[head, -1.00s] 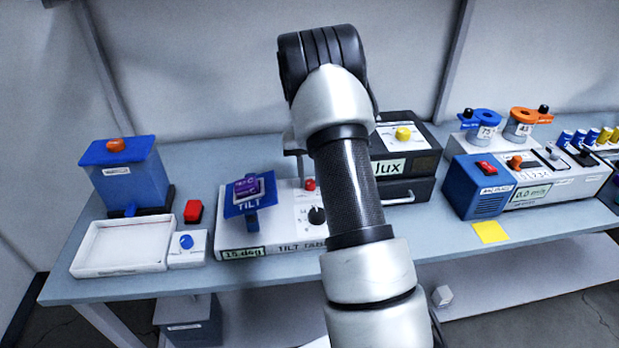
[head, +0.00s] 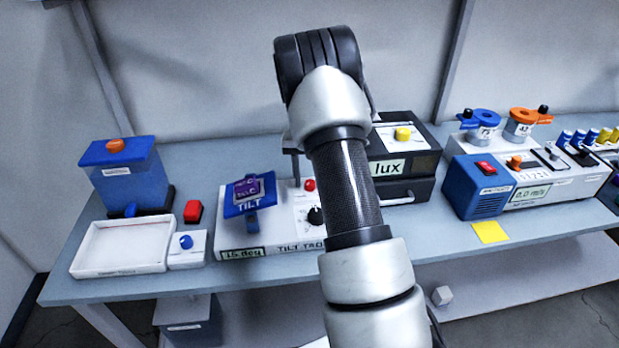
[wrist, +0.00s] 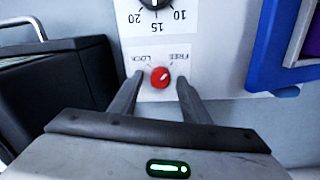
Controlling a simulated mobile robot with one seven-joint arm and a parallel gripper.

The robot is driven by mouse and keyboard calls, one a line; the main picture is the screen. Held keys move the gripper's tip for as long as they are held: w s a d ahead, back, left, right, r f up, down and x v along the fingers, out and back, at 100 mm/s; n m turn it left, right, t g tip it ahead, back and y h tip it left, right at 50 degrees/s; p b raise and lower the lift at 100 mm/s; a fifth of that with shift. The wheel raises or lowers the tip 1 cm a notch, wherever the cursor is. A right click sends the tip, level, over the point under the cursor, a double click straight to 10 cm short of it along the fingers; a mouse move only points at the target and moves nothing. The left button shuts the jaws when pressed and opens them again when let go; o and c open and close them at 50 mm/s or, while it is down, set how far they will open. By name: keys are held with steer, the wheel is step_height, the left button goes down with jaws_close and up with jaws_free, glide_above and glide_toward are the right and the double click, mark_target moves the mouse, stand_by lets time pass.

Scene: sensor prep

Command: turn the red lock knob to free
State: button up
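The red lock knob (wrist: 160,77) sits on the white panel of the tilt unit, below the printed words LOCK and FREE, which appear upside down in the wrist view. A pale mark on the knob seems to lean toward the FREE side. My gripper (wrist: 159,80) is open, with one finger on each side of the knob and a visible gap at both. In the head view the red knob (head: 310,184) shows just left of my arm, and my fingers are mostly hidden. The tilt unit (head: 285,235) carries a tilted blue plate (head: 240,209).
A black dial (head: 316,215) is on the same panel. The black lux box (head: 405,160) stands close on the right. At the left are a white tray (head: 120,269), a blue box (head: 127,180) and a red button (head: 193,211). A blue-and-white unit (head: 478,190) stands further right.

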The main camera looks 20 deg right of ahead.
step_height(320, 180, up, 17)
steer(key=shift+w+a+r+p, duration=0.2)
steer(key=shift+a+p, duration=0.1)
steer(key=shift+p, duration=0.05)
stand_by(0.3)
stand_by(0.4)
steer(key=s+a+r+n+t+p, duration=0.1)
steer(key=s+a+r, duration=0.4)
steer(key=s+r, duration=0.2)
steer(key=s+a+r+n+t+p, duration=0.1)
steer(key=s+a+r+t+p, duration=0.1)
steer(key=s+a+r, duration=0.45)
steer(key=s+a+n+t+p, duration=0.1)
steer(key=s+a, duration=0.1)
steer(key=s, duration=0.7)
steer(key=s+a+n+t+p, duration=0.1)
steer(key=s+a+n, duration=0.1)
steer(key=s, duration=0.7)
steer(key=shift+s+a+n+t, duration=0.3)
steer(key=shift+a+t, duration=0.1)
steer(key=shift+a, duration=0.05)
